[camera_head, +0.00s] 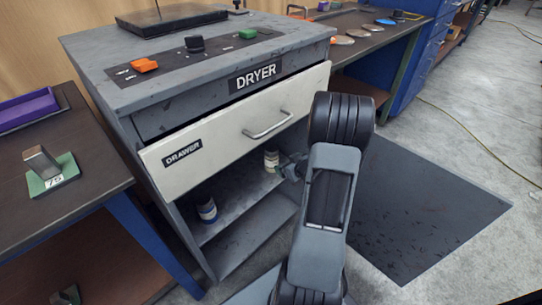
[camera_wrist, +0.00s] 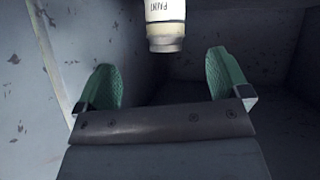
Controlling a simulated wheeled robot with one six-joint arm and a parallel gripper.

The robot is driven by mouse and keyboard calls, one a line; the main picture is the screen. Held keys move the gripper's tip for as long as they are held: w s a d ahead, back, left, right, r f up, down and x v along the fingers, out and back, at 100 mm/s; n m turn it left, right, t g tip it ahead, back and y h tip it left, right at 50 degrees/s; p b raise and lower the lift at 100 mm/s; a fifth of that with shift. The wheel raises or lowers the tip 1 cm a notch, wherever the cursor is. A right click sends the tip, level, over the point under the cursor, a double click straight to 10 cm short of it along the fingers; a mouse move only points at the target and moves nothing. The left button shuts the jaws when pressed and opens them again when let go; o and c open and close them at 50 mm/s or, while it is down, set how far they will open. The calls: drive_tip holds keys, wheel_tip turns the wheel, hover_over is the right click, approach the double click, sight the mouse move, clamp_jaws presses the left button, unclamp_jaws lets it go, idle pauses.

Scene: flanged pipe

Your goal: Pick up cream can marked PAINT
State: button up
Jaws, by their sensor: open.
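The cream can marked PAINT (camera_wrist: 165,25) shows at the top middle of the wrist view, with its label upside down and its far end cut off by the picture edge. In the head view the can (camera_head: 271,160) stands on the shelf under the drawer, partly hidden at its top. My gripper (camera_wrist: 163,72) is open, with green pads on both sides and nothing between them. The can is beyond the fingertips, roughly in line with the gap. In the head view my gripper (camera_head: 290,168) is beside the can, mostly hidden by my arm.
A second can with a blue band (camera_head: 207,210) stands on the same shelf, nearer the left. The partly open drawer (camera_head: 225,140) overhangs the shelf, and its handle (camera_head: 268,125) juts out. Grey cabinet walls (camera_wrist: 275,40) enclose the gripper. A dark mat (camera_head: 430,205) lies on the floor.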

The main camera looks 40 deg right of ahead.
sight(276, 160)
drive_tip(key=shift+t+y, duration=0.8)
drive_tip(key=shift+t, duration=0.1)
drive_tip(key=w+f+b, duration=0.1)
drive_tip(key=w+f, duration=0.1)
drive_tip(key=w+f+b, duration=0.1)
drive_tip(key=w+f, duration=0.1)
drive_tip(key=w, duration=0.1)
drive_tip(key=shift+w+d+f, duration=0.1)
drive_tip(key=shift+d+f, duration=0.05)
drive_tip(key=shift+f, duration=0.2)
drive_tip(key=shift+b+x, duration=1.5)
drive_tip(key=shift+x, duration=1.45)
drive_tip(key=shift+d+r, duration=0.15)
drive_tip(key=shift+d, duration=0.05)
drive_tip(key=c, duration=1.2)
